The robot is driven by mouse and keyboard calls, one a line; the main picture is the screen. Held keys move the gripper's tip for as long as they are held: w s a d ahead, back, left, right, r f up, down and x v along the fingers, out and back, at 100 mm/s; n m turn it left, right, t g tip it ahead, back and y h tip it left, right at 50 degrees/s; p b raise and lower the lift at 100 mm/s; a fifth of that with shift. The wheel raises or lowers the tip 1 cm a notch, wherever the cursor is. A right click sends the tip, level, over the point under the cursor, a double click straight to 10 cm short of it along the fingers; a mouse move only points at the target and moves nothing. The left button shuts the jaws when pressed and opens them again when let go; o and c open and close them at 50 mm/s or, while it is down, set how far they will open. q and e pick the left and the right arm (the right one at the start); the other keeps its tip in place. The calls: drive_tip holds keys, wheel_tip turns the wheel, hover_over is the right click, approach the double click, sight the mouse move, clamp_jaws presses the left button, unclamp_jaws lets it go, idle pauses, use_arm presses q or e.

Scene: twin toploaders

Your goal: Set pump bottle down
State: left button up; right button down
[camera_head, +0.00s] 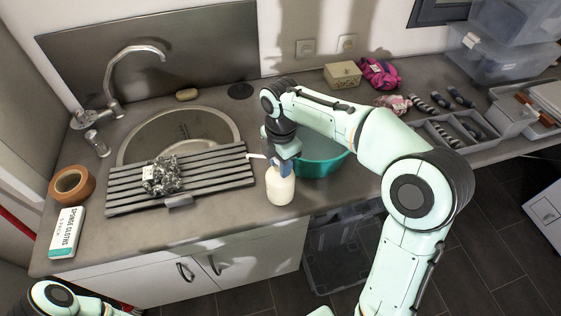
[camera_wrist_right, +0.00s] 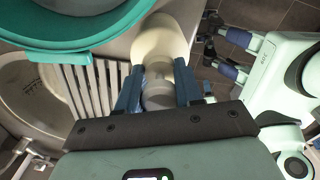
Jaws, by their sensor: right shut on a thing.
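The pump bottle (camera_head: 280,188) has a cream body and a pale spout pointing left. It is upright over the counter near its front edge, in front of the teal basin; I cannot tell whether its base touches the counter. My right gripper (camera_head: 280,163) is shut on its neck from above. In the right wrist view, the bottle's body (camera_wrist_right: 165,42) shows beyond the blue fingers of my right gripper (camera_wrist_right: 159,72). My left gripper (camera_wrist_right: 222,54) shows at the right of that view, fingers apart and empty.
The teal basin (camera_head: 322,163) stands right behind the bottle. A slatted drainer (camera_head: 215,172) with a crumpled silvery thing lies to the left, over the sink (camera_head: 205,122). A tape roll (camera_head: 73,184) and sponge cloths box (camera_head: 66,232) are far left. Counter between drainer and front edge is clear.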

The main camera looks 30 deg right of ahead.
drive_tip(key=shift+f, duration=0.15)
drive_tip(key=c, duration=0.7)
unclamp_jaws()
drive_tip(key=shift+s, duration=0.1)
drive_tip(key=shift+c, duration=0.2)
use_arm(q)
drive_tip(key=shift+s, duration=0.15)
use_arm(e)
wheel_tip(320, 180, up, 12)
drive_tip(key=shift+d+r+p, duration=0.1)
drive_tip(key=shift+r+p, duration=0.1)
drive_tip(key=shift+p, duration=1)
use_arm(q)
drive_tip(key=w+r, duration=0.3)
drive_tip(key=shift+w, duration=0.35)
drive_tip(key=shift+s, duration=0.1)
